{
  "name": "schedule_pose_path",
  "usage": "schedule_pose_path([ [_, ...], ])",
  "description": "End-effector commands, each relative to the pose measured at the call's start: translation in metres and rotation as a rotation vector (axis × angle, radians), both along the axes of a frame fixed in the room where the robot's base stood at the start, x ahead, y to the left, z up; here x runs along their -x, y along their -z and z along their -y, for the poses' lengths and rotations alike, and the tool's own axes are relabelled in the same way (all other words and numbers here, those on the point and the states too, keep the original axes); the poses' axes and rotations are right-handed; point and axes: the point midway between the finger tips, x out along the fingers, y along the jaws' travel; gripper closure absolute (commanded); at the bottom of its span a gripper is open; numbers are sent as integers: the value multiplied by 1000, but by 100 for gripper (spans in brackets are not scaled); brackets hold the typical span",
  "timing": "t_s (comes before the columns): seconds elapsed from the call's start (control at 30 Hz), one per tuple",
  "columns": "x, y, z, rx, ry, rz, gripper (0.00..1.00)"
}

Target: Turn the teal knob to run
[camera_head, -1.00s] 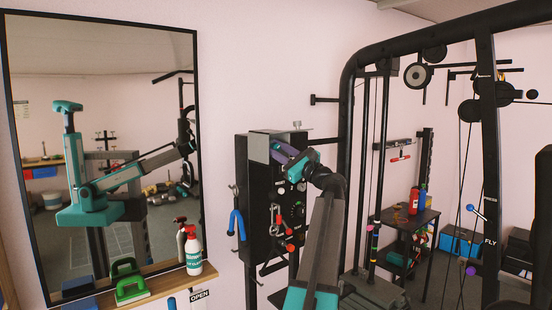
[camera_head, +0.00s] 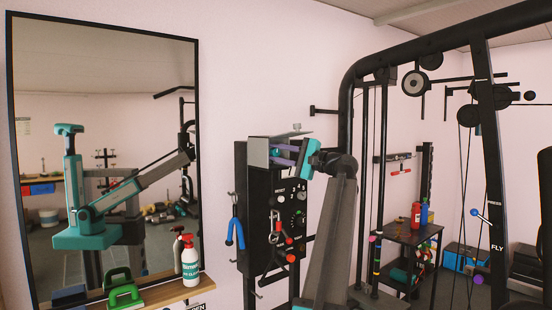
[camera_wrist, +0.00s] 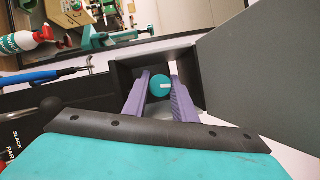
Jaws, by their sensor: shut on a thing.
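The teal knob (camera_wrist: 160,86) sits inside a dark, box-like recess in the wrist view, with a small white mark on its face. The two purple fingers of my gripper (camera_wrist: 159,88) reach in on either side of it and are shut on it. In the head view my gripper (camera_head: 283,154) points left into the grey hood (camera_head: 258,152) at the top of the black panel (camera_head: 262,210). The hood hides much of the knob there. I cannot read any run mark near the knob or tell which way it is turned.
Small knobs and red-tipped levers (camera_head: 289,241) cover the panel front below my gripper. Blue-handled pliers (camera_head: 235,225) hang at its left. A grey plate (camera_wrist: 255,75) stands close right in the wrist view. A black gym frame (camera_head: 350,100) rises to the right; a mirror (camera_head: 105,130) hangs left.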

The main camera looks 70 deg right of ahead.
Motion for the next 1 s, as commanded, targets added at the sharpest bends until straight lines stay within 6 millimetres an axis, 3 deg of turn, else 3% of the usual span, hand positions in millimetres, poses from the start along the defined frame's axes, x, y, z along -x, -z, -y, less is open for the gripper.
schedule_pose_path([
  [0.6, -1, -1, -1, 48, -2, -29, 98],
  [0.63, -1, -1, -1, 48, -1, -30, 70],
  [0.67, -1, -1, -1, 48, -1, -30, 68],
  [1.0, 1, 0, 0, 46, 0, -30, 68],
])
